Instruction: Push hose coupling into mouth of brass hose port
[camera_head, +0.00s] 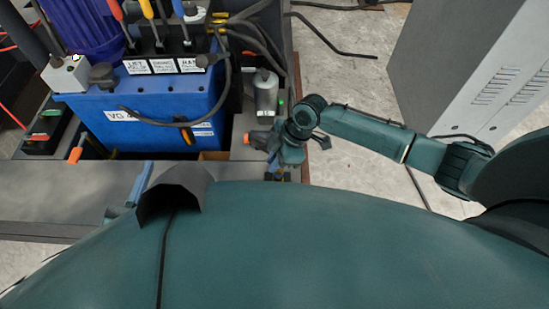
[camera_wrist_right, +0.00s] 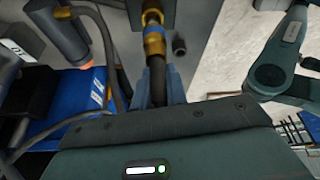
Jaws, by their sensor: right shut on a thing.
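In the right wrist view, my right gripper (camera_wrist_right: 158,68) is shut on the dark hose behind the hose coupling (camera_wrist_right: 154,42), which has brass parts and a blue band. The brass hose port (camera_wrist_right: 152,17) is at the top of that view, in line with the coupling. The two look close together, but I cannot tell how far the coupling is inside the mouth. In the head view, my right gripper (camera_head: 273,171) is low beside the blue box; the coupling and port cannot be made out there. My left gripper (camera_head: 137,190) shows only as blue finger parts behind a dark cover.
A grey cylinder (camera_head: 265,92) stands near my right wrist. An orange-ended tool (camera_wrist_right: 67,38) lies left of the port. A grey cabinet (camera_head: 450,60) stands at the right, with open floor between.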

